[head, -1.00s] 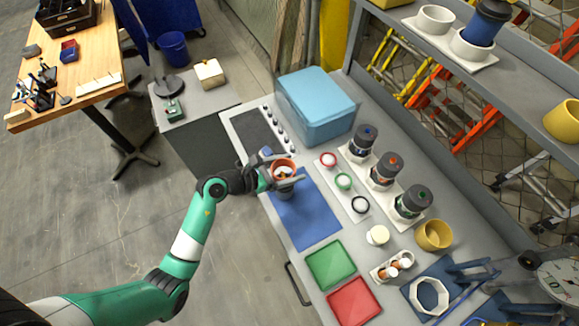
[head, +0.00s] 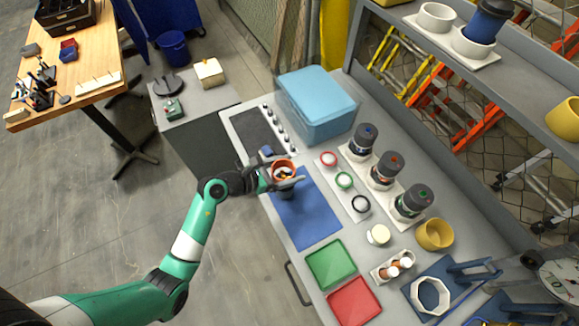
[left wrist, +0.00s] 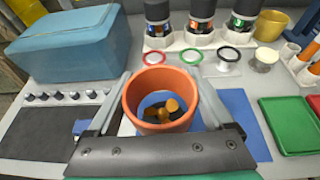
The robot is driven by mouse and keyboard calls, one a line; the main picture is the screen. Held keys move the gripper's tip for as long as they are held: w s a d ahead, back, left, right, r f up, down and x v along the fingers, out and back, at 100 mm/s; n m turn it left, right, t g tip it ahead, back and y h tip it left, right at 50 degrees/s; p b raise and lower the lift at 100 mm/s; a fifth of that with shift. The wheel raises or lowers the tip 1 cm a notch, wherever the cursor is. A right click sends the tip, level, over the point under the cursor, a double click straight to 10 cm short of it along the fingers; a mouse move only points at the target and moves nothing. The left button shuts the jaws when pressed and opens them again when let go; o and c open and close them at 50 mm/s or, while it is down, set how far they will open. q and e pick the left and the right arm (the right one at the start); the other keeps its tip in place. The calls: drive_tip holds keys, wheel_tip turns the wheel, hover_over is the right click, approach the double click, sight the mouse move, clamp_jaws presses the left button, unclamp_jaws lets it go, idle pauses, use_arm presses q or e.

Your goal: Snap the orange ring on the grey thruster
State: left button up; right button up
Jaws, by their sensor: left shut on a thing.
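The orange ring (head: 282,162) is between the fingers of my left gripper (head: 284,168), over the blue mat (head: 310,214). In the left wrist view the ring (left wrist: 160,78) sits between the two fingertips (left wrist: 160,82). The grey thruster (head: 286,188) stands upright below the ring on the mat. Its orange and black propeller shows through the ring in the left wrist view (left wrist: 166,108). The ring's lower edge is hidden, so I cannot tell whether it is seated on the thruster. My right gripper is not in view.
A blue cooler box (head: 318,105) stands behind the mat. Rings in red, green and black lie on a white plate, beside several dark bottle-like thrusters (head: 384,170). Green (head: 330,264) and red (head: 354,302) trays lie in front. A yellow cup (head: 434,234) is to the right.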

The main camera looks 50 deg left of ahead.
sight(286, 175)
use_arm(q)
drive_tip(key=shift+f+b, duration=0.85)
drive_tip(key=shift+f, duration=0.8)
idle(0.5)
idle(0.4)
drive_tip(key=o, duration=1.1)
drive_tip(key=p+v, duration=0.2)
drive_tip(key=v, duration=0.9)
drive_tip(key=shift+s+p, duration=0.3)
drive_tip(key=shift+p, duration=0.05)
